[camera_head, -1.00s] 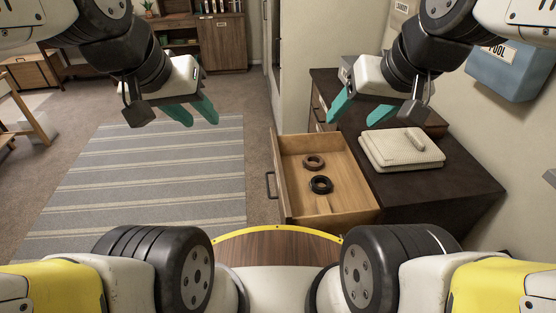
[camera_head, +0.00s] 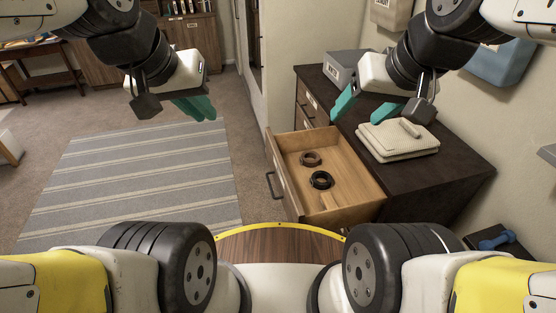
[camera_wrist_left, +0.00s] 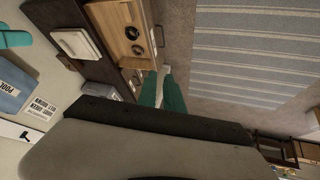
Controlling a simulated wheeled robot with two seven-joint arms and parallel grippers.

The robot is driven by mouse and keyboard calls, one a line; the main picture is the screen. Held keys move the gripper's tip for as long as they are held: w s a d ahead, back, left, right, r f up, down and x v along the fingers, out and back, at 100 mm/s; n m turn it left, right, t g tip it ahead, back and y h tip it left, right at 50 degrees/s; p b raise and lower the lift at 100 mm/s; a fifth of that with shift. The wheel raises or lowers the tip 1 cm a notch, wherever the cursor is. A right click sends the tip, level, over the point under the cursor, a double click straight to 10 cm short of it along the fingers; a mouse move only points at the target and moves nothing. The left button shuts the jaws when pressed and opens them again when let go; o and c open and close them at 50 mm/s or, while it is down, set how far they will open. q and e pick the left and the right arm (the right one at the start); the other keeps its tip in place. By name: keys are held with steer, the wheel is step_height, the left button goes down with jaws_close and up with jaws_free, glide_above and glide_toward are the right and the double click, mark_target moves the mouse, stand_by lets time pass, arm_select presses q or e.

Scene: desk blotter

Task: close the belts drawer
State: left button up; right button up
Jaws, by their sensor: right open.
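The open wooden drawer (camera_head: 350,172) sticks out to the left from the dark dresser (camera_head: 450,165). It holds a brown coiled belt (camera_head: 311,159) and a black coiled belt (camera_head: 321,180). Its dark bar handle (camera_head: 271,186) is on the left-facing front. The drawer also shows in the left wrist view (camera_wrist_left: 120,17). My left gripper (camera_head: 195,107) is empty, up and left of the drawer, apart from it; its teal fingers show with a gap in the left wrist view (camera_wrist_left: 160,92). My right gripper (camera_head: 366,108) is open and empty above the dresser's edge, behind the drawer.
Folded cream cloths (camera_head: 397,143) and a grey box (camera_head: 345,66) are on the dresser top. Closed drawers (camera_head: 308,100) sit further along its front. A striped rug (camera_head: 130,185) covers open floor to the left. A blue dumbbell (camera_head: 495,241) is at the lower right.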

arm_select(q)
steer(key=w+n, duration=0.1)
steer(key=w, duration=0.2)
steer(key=w+d+f+n+g, duration=0.1)
steer(key=w+n, duration=0.1)
steer(key=w, duration=0.2)
steer(key=w+f+n, duration=0.1)
steer(key=w+n, duration=0.1)
steer(key=w, duration=0.1)
steer(key=shift+w+d+f+g, duration=0.15)
steer(key=shift+f+g, duration=0.1)
steer(key=shift+g, duration=0.05)
jaws_close()
steer(key=w+d+f+n+g+h, duration=0.1)
steer(key=w+f+n+g, duration=0.1)
steer(key=w+f+n, duration=0.6)
steer(key=n+g+h, duration=0.1)
steer(key=n, duration=0.7)
glide_toward(277, 175)
step_height(277, 175, down, 3)
steer(key=shift+s+d+f, duration=0.1)
steer(key=shift+s, duration=0.05)
steer(key=shift+d, duration=0.65)
steer(key=shift+d, duration=0.15)
